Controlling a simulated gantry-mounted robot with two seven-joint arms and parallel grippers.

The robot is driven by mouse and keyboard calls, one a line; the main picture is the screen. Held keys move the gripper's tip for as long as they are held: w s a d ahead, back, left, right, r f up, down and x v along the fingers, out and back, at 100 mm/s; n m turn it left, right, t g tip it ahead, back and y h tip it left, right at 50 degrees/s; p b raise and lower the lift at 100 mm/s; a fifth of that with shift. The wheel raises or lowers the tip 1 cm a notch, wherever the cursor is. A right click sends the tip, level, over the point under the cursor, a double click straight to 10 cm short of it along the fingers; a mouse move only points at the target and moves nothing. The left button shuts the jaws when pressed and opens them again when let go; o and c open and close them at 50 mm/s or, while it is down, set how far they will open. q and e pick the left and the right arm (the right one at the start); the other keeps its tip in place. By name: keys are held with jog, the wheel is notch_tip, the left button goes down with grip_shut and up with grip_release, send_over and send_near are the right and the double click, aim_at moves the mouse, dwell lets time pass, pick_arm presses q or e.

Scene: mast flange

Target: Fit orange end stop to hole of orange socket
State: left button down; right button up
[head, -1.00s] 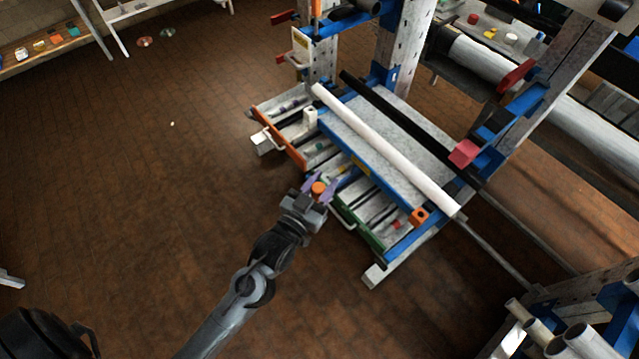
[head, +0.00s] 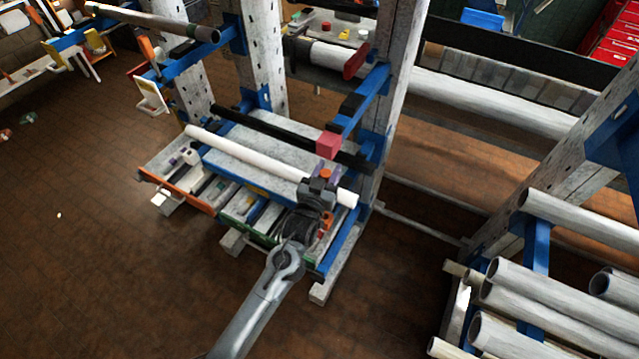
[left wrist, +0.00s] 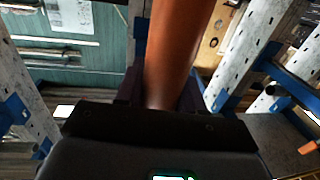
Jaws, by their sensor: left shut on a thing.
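My left gripper (head: 322,176) is over the right part of the white tube on the workbench, its purple fingers pointing away from me. It is shut on the orange end stop (left wrist: 172,48), which rises between the fingers as an orange cylinder in the left wrist view. The orange socket (head: 326,221) is on the bench's near right side, just below the gripper and partly covered by my arm. Its hole cannot be made out. The end stop and socket look apart. My right gripper is not in view.
The white tube (head: 260,160) lies along the bench top. A red block (head: 328,145) on a blue arm (head: 362,100) juts out close above the gripper. Open drawers (head: 180,186) face the near side. A rack of pipes (head: 540,300) stands at right.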

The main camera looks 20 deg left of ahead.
pick_arm(q)
jog(key=shift+w+d, duration=0.1)
jog(key=shift+w, duration=0.15)
jog(key=shift+r, duration=0.1)
jog(key=shift+s+p, duration=0.1)
jog(key=shift+p, duration=0.25)
jog(key=shift+f+b, duration=1.85)
jog(key=shift+f, duration=1.1)
jog(key=shift+p, duration=0.45)
